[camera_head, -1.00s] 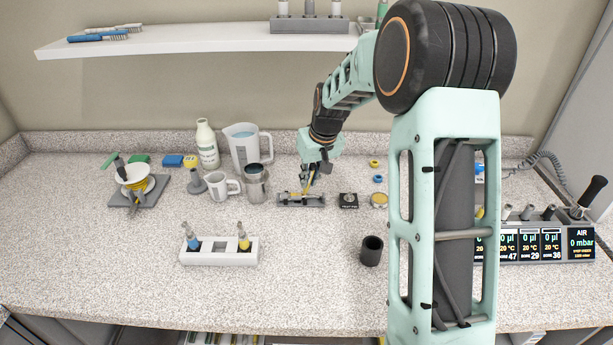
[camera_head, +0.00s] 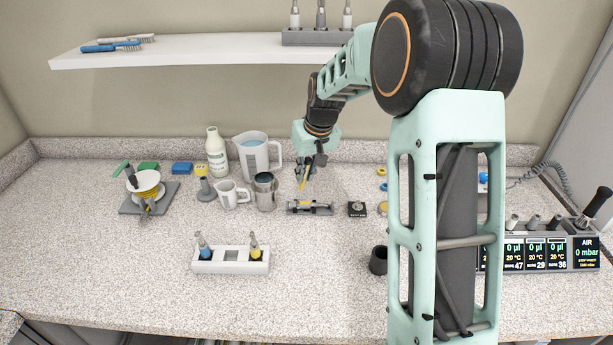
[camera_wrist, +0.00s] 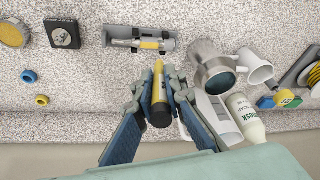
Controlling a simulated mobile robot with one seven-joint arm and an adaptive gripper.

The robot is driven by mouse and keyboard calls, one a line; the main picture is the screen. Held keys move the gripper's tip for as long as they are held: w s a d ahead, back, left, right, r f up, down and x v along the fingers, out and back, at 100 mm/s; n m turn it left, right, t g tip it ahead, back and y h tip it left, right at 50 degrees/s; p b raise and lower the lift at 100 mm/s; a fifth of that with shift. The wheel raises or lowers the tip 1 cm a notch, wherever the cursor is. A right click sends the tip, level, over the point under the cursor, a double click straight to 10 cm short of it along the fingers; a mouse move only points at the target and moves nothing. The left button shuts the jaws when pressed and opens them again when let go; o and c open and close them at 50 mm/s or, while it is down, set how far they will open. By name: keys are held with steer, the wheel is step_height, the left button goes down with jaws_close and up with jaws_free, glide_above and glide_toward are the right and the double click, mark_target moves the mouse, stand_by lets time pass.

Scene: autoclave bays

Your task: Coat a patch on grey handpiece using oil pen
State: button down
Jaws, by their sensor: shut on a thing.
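The grey handpiece (camera_wrist: 125,43) lies in a shallow grey cradle (camera_wrist: 172,43) on the counter, with a yellow part at its middle. In the head view the handpiece (camera_head: 311,206) is small. My gripper (camera_wrist: 160,84) is shut on the oil pen (camera_wrist: 159,92), which is yellow with a black end. In the head view the pen (camera_head: 302,181) is tilted, its lower end above and just behind the cradle, apart from the handpiece. Whether the handpiece bears a coated patch is too small to tell.
A steel cup (camera_head: 265,192), a white mug (camera_head: 229,194), a jug (camera_head: 257,156) and a bottle (camera_head: 216,152) stand left of the cradle. A black square (camera_head: 357,209) lies to its right. A white rack (camera_head: 230,262) and a dark cup (camera_head: 378,260) stand in front.

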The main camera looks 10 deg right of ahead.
mark_target(306, 162)
steer(key=shift+r+p, duration=0.8)
steer(key=shift+r, duration=0.9)
